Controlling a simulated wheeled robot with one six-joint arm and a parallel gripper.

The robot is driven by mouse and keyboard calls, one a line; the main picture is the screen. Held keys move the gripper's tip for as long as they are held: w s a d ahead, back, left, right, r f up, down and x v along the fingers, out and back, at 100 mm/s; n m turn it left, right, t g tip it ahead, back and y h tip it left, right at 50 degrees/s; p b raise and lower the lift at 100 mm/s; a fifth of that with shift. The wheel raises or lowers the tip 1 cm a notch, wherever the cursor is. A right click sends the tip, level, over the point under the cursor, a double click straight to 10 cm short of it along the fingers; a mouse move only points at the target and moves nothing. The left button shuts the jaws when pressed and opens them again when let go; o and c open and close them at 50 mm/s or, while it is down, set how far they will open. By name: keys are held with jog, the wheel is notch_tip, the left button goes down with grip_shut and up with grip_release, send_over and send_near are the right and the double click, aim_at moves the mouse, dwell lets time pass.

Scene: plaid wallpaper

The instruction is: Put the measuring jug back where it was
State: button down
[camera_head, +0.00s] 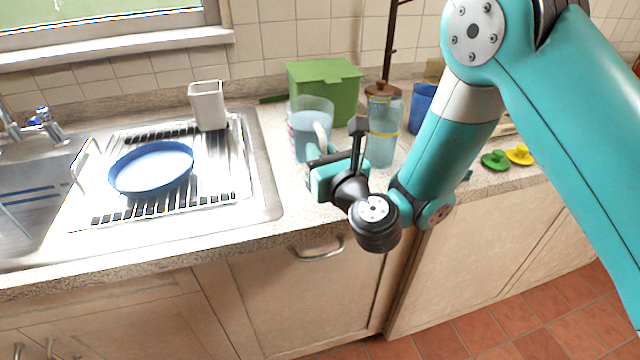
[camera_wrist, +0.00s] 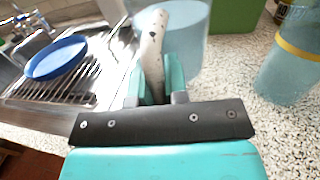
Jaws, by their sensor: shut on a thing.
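The measuring jug (camera_head: 310,112) is clear with a bluish tint and a pale handle. It is upright at the counter, right of the sink, in front of a green box; its base is partly hidden by my arm. My gripper (camera_head: 322,150) is at the jug's near side. In the wrist view, my gripper (camera_wrist: 158,88) is shut on the handle of the jug (camera_wrist: 186,40), with a teal finger on each side of it. I cannot tell whether the jug's base touches the counter.
A green lidded box (camera_head: 325,88) stands behind the jug. A clear jar (camera_head: 383,130) with a brown lid stands close on the right. The drying rack (camera_head: 225,180) on the left holds a blue pan (camera_head: 150,168) and a pale cup (camera_head: 207,105). Green and yellow pieces (camera_head: 495,160) lie farther right.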

jog(key=shift+f+b, duration=1.35)
jog(key=shift+f, duration=0.8)
jog(key=shift+f, duration=0.1)
jog(key=c, duration=1.1)
grip_release()
jog(key=shift+c, duration=0.2)
